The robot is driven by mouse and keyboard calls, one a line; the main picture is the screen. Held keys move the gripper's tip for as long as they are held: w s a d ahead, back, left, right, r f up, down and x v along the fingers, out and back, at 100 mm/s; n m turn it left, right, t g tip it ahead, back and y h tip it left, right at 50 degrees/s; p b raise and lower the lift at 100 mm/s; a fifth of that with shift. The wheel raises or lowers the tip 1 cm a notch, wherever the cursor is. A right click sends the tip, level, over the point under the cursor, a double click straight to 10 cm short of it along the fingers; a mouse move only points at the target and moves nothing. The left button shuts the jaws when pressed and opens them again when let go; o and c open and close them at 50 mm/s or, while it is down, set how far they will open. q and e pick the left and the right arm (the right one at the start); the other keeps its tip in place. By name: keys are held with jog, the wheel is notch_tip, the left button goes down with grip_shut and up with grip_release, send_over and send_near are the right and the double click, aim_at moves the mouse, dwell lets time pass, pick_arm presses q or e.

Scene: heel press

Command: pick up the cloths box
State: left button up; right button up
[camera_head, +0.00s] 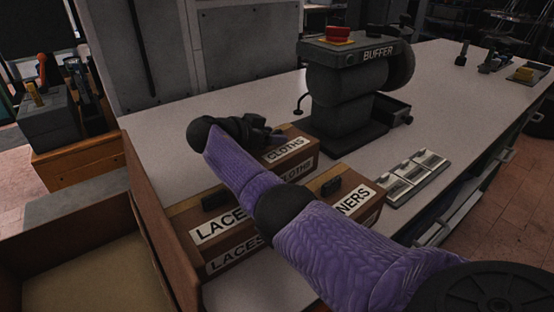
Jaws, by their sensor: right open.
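The cloths box (300,164) is a brown box with a white CLOTHS label, on the white bench behind the laces box and the box marked NERS. My purple right arm reaches across from the lower right. My right gripper (272,137) is open over the top of the cloths box, by its left and far side. The dark fingers are small and overlap the lid, so I cannot tell whether they touch it. The gripper hides part of the lid, and my arm hides part of the front. My left gripper is not in view.
The laces box (200,222) and the box ending in NERS (368,207) stand in front, partly behind my arm. A buffer machine (345,95) stands just behind the cloths box.

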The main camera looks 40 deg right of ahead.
grip_shut()
dwell(1.4)
